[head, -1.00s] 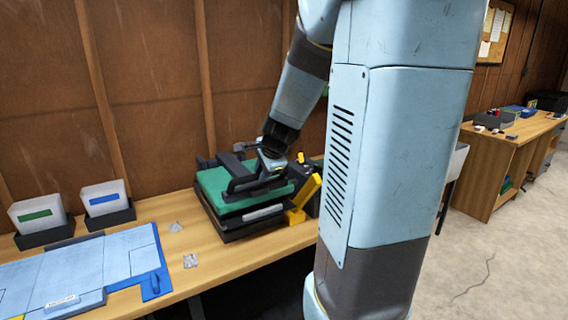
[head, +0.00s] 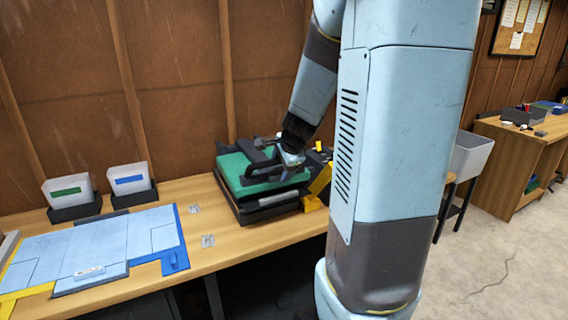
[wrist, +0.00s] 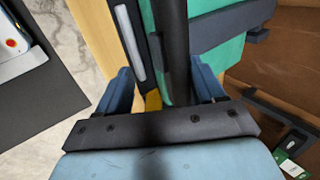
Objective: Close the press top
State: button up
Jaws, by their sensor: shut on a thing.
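The press (head: 262,205) stands on the wooden bench in the head view, with a green pad (head: 232,168) and a black frame and handle over it. The top looks down, close to level over the base; a small gap cannot be ruled out. My gripper (head: 291,160) is at the handle, above the right part of the green pad. In the wrist view my gripper (wrist: 163,85) has its two blue fingers either side of the dark handle bar (wrist: 173,45), shut on it. The fingertips are partly hidden in the head view.
Two bins (head: 68,195) (head: 130,185), a blue-and-yellow board (head: 100,250) and small grey pieces (head: 207,241) lie to the left. A wooden wall rises close behind.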

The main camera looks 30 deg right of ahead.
jog(key=shift+s+f, duration=0.15)
jog(key=v, duration=1.4)
jog(key=shift+w, duration=0.2)
jog(key=shift+a, duration=0.15)
jog(key=s+a+n+g, duration=0.1)
jog(key=s+a+n, duration=1.2)
jog(key=n, duration=0.5)
jog(key=s+r, duration=0.1)
jog(key=s, duration=0.1)
jog(key=shift+s+a, duration=0.25)
jog(key=shift+s, duration=0.1)
jog(key=shift+c, duration=0.2)
